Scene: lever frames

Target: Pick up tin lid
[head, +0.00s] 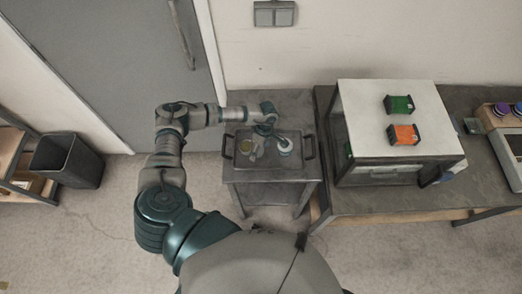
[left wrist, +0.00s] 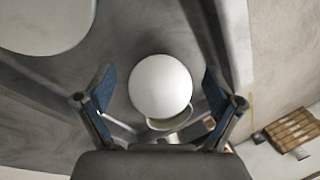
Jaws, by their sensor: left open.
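My left gripper (head: 261,139) is over the small grey trolley top (head: 304,168) in the head view. In the left wrist view its two blue-padded fingers are spread apart. A plain white round piece (left wrist: 160,86) shows between them, and I cannot tell whether they touch it. A pale curved rim (left wrist: 174,123) shows partly behind this piece. I cannot tell for certain whether the white piece is the tin lid. In the head view a yellowish round item (head: 246,147) lies left of the gripper and a white round item (head: 285,146) right of it. My right gripper is not in view.
The trolley has dark handles at both sides. A bench with a white-topped box (head: 375,110) stands to its right, carrying a green block (head: 399,105) and an orange block (head: 404,134). A large white round surface (left wrist: 45,20) fills the wrist view's upper left.

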